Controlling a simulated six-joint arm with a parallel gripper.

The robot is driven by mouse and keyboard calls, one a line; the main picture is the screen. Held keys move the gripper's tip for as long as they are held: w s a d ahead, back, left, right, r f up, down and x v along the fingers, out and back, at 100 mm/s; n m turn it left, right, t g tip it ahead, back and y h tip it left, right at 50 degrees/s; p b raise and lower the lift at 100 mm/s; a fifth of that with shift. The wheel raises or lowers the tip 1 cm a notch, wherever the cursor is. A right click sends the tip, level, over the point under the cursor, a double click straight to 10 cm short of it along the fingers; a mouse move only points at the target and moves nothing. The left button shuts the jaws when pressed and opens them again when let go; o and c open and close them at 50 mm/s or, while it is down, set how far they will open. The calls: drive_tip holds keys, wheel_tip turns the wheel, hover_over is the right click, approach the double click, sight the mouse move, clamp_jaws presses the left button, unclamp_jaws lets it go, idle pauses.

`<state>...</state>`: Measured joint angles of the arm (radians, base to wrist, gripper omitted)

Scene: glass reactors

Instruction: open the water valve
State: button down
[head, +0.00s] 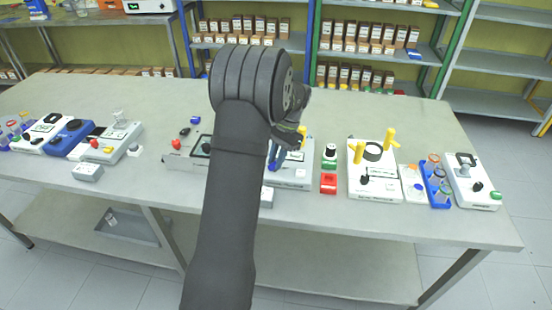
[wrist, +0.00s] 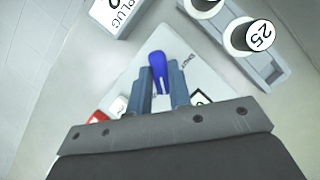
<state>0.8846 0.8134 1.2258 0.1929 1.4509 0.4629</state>
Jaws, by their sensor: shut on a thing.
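The blue valve handle (wrist: 157,62) sticks up from a pale panel (wrist: 209,75) in the wrist view. My gripper (wrist: 162,82) is shut on it, one finger on each side. In the head view my gripper (head: 277,158) is low over a grey-white device (head: 293,180) near the table's middle. Some blue shows there, but my arm hides much of the device and the handle. I cannot tell the handle's turning angle.
Just right stand a green-and-black knob unit (head: 329,155) and a red box (head: 328,184). Further right are a device with yellow posts (head: 375,186) and a blue tube rack (head: 437,188).

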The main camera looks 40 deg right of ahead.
drive_tip(key=shift+m+t, duration=0.4)
drive_tip(key=shift+m, duration=0.5)
drive_tip(key=c, duration=1.3)
unclamp_jaws()
drive_tip(key=v, duration=1.7)
drive_tip(key=shift+s+d+r, duration=0.1)
drive_tip(key=shift+s+r, duration=0.05)
drive_tip(key=shift+r, duration=0.1)
drive_tip(key=x, duration=1.7)
drive_tip(key=shift+f, duration=0.25)
